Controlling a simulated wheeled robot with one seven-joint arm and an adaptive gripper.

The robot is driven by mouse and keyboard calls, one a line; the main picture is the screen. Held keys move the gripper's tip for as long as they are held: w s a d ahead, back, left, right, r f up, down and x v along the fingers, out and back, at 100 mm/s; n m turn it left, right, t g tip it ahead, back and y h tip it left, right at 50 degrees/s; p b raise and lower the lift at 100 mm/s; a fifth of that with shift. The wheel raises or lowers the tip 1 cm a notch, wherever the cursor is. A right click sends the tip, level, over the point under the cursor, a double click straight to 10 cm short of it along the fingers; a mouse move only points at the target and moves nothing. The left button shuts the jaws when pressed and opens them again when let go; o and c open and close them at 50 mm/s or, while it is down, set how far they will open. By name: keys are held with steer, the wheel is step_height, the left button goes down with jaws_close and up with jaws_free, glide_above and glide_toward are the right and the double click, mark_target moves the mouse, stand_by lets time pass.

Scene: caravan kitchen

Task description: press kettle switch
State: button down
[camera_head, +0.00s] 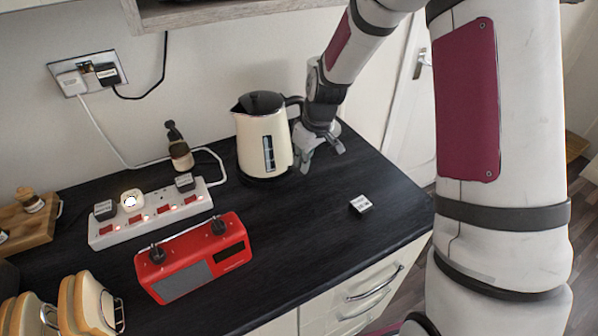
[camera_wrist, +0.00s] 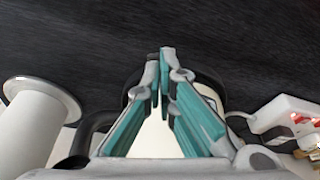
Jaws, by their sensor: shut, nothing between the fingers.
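The cream kettle (camera_head: 264,138) with a black lid stands upright on its dark base (camera_head: 262,178) near the back of the black worktop. A water window shows on its front. My gripper (camera_head: 322,160) is shut and empty, at the kettle's right side near the handle (camera_head: 293,103). In the wrist view, the closed fingertips (camera_wrist: 160,62) lie in front of the kettle (camera_wrist: 152,138), whose body is mostly hidden behind them. I cannot tell whether the fingers touch the kettle. The kettle switch is not visible; the arm and gripper cover the handle's lower part.
A white power strip (camera_head: 150,214) and a red radio (camera_head: 194,257) stand left of the kettle. A dark-topped bottle (camera_head: 180,150) is behind the strip. Worktop around the block is clear.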

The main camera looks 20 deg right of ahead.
steer(key=shift+w+f, duration=0.1)
steer(key=shift+f, duration=0.3)
steer(key=shift+b+x, duration=0.45)
steer(key=shift+x, duration=0.45)
steer(key=shift+s+d+r+p, duration=0.2)
steer(key=shift+s+d+p, duration=0.05)
steer(key=shift+s+p, duration=0.25)
steer(key=shift+s+d+r+p, duration=0.25)
steer(key=shift+s+d+p, duration=0.1)
steer(key=shift+s, duration=0.25)
steer(key=shift+s+d+r+p, duration=0.2)
steer(key=shift+s+p, duration=0.25)
steer(key=shift+s, duration=0.15)
steer(key=shift+w+f, duration=0.15)
steer(key=v, duration=1.2)
